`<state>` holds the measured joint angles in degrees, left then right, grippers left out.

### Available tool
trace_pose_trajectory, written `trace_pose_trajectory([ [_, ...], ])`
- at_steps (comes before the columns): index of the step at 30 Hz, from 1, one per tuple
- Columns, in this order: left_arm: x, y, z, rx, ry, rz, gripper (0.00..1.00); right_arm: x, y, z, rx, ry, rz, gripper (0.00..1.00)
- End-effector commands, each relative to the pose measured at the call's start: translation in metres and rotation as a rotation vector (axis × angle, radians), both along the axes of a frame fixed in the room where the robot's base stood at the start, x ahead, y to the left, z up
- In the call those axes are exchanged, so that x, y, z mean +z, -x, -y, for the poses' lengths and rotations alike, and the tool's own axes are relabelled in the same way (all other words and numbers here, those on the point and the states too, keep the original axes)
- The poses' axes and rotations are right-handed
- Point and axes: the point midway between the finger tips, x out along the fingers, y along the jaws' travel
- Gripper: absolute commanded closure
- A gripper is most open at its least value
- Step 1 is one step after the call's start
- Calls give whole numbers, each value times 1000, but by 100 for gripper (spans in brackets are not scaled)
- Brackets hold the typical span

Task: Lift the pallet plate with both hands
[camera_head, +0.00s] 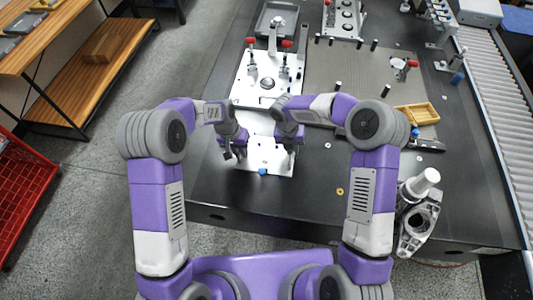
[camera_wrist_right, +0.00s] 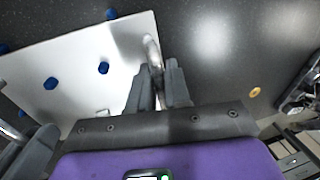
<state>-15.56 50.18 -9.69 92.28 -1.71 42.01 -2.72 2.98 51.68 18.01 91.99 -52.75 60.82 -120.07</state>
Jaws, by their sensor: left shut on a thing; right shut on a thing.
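The pallet plate (camera_head: 268,157) is a flat silver-white plate at the near middle of the dark table, between my two grippers. In the right wrist view the plate (camera_wrist_right: 85,75) fills the upper left, with several blue knobs on it and a metal bar handle at its edge. My left gripper (camera_head: 236,152) is shut on the plate's left side. My right gripper (camera_head: 291,146) is shut at its right side; in the wrist view its fingers (camera_wrist_right: 161,75) close around the bar handle. I cannot tell whether the plate is clear of the table.
A fixture plate with red-handled clamps (camera_head: 267,82) stands just behind. A yellow tray (camera_head: 417,114) and a grey metal casting (camera_head: 417,222) lie to the right. A small yellow ring (camera_head: 340,191) lies right of the plate. The front strip of the table is mostly clear.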

Motion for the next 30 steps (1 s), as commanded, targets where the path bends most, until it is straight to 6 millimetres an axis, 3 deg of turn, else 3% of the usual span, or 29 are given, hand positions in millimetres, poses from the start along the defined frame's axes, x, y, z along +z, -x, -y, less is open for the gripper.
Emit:
trace_pose_trajectory([
  [11, 11, -2, 0, 3, 2, 4, 100, 11, -1, 0, -1, 0, 2, 100],
  [24, 46, -1, 0, 3, 1, 4, 100, 45, 0, 0, -1, 0, 1, 100],
  [30, 52, -1, 0, 3, 2, 4, 100, 52, 0, 0, -1, 0, 1, 100],
])
